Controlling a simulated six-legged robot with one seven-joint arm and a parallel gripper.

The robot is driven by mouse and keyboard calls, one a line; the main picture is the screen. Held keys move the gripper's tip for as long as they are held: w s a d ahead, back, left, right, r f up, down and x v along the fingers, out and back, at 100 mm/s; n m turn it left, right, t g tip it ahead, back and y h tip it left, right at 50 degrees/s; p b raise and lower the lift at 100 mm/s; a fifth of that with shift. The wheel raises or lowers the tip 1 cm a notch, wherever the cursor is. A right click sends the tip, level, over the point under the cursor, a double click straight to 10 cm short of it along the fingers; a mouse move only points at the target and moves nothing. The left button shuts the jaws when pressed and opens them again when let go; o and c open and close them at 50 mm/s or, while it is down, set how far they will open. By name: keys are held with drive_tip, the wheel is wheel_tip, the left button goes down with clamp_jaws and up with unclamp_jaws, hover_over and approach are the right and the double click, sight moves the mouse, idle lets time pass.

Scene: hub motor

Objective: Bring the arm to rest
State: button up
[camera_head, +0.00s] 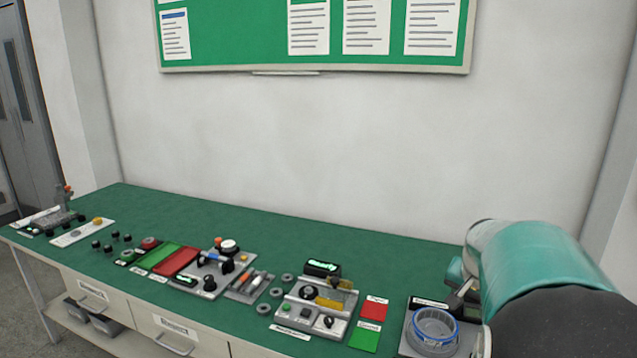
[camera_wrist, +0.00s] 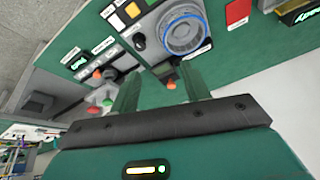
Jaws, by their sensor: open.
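My arm, teal and black, reaches in from the right edge in the head view, and its end is hidden there. In the wrist view my gripper (camera_wrist: 160,92) shows as two green fingers standing apart on a dark bar. Nothing is visible between the fingers. Beyond the fingertips is a grey fixture with a round, blue-rimmed hub (camera_wrist: 184,31). The same blue-rimmed hub (camera_head: 434,328) shows in the head view at the right part of the bench. I cannot tell how far the fingertips are from the fixture.
The green bench (camera_head: 350,247) carries several fixtures, including one with a yellow part (camera_head: 330,302). Red (camera_head: 373,311) and green (camera_head: 364,337) cards lie beside it. A wall with a green notice board (camera_head: 240,35) stands behind. The bench's rear strip is clear.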

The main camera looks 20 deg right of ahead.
drive_tip(key=w+a+r+n+t+y, duration=0.1)
drive_tip(key=w+a+r+n, duration=0.15)
drive_tip(key=a, duration=0.95)
drive_tip(key=s+a+n+t+y, duration=0.1)
drive_tip(key=s+a+n, duration=0.4)
drive_tip(key=a, duration=0.8)
drive_tip(key=s+a+n+y, duration=0.1)
drive_tip(key=s+a+n, duration=0.4)
drive_tip(key=a, duration=0.7)
drive_tip(key=shift+a+r+t, duration=0.2)
drive_tip(key=shift+a+t, duration=0.2)
drive_tip(key=shift+c, duration=1.2)
drive_tip(key=shift+d, duration=0.1)
